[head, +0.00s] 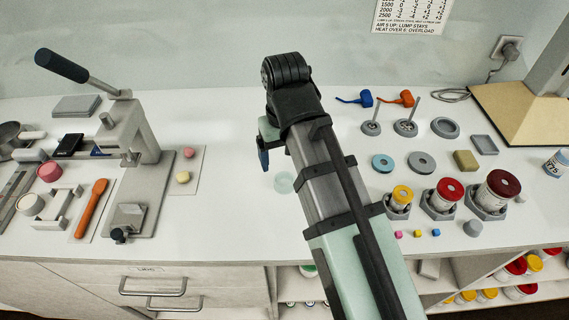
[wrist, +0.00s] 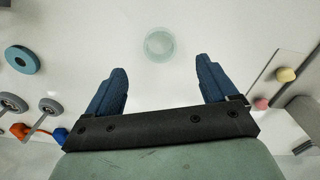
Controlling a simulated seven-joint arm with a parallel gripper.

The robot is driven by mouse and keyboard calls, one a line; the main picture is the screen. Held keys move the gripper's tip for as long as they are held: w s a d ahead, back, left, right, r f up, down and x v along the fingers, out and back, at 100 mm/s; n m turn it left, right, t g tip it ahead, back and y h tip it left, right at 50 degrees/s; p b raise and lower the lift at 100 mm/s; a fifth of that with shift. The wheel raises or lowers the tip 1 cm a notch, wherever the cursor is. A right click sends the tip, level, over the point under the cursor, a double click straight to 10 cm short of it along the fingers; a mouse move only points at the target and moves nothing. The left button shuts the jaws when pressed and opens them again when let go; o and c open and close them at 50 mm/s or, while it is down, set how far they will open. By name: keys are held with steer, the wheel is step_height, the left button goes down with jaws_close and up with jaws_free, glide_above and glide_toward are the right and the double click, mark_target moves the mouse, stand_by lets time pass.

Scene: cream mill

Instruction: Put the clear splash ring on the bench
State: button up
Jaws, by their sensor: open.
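The clear splash ring (head: 284,182) lies flat on the white bench (head: 240,215), just left of my arm in the head view. In the wrist view the ring (wrist: 159,45) is a pale, see-through disc shape ahead of my fingertips, centred between them and apart from both. My gripper (wrist: 160,80) is open and empty, with its two blue fingers spread wide. In the head view the gripper (head: 264,155) is mostly hidden behind my arm, with one blue finger showing above the bench.
A lever press (head: 130,130) stands at the left, with pink and yellow pieces beside it. At the right are a blue ring (head: 382,162), a grey ring (head: 421,162) and several red- and yellow-topped jars in holders. The bench around the splash ring is clear.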

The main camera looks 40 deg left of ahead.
mark_target(286, 178)
stand_by(0.5)
steer(key=shift+d+f+n, duration=0.15)
steer(key=shift+f+n, duration=3.45)
steer(key=shift+f, duration=0.65)
steer(key=c, duration=1.2)
steer(key=shift+r, duration=0.1)
